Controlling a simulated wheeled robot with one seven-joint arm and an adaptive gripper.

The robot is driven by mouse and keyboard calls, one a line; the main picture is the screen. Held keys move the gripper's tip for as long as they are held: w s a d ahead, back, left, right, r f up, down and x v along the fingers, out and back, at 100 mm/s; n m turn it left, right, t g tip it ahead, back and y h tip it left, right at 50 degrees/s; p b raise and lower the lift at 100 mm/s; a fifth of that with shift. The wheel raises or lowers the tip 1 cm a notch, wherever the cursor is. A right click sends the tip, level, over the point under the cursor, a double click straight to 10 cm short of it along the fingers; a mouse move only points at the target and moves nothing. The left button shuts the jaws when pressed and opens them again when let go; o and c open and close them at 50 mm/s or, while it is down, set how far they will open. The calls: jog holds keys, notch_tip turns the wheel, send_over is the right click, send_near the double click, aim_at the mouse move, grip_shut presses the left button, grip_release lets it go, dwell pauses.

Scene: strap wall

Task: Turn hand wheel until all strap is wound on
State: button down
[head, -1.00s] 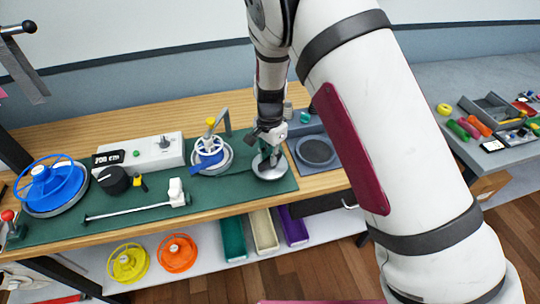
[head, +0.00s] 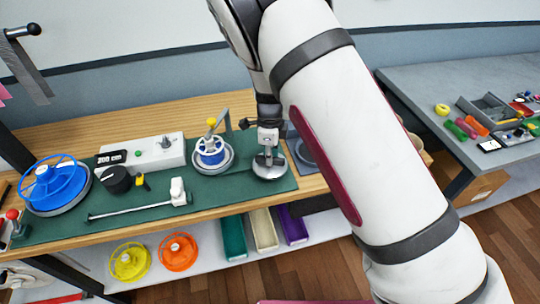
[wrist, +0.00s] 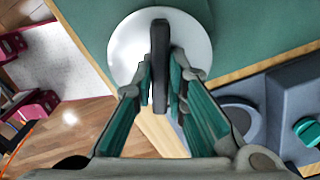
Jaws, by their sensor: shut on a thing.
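A round metal disc (head: 270,170) with an upright dark bar sits at the right end of the green mat. I see no loose strap between the spool and the disc. A large blue reel (head: 55,183) stands at the far left.
A rod with a white block (head: 177,190) lies along the mat's front. A grey unit (wrist: 290,100) is close to the disc's right. Yellow and orange reels are on the lower shelf.

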jog(key=m, duration=0.4)
jog(key=shift+m, duration=1.9)
jog(key=shift+m, duration=0.3)
jog(key=c, duration=1.6)
grip_release()
notch_tip(320, 180, up, 12)
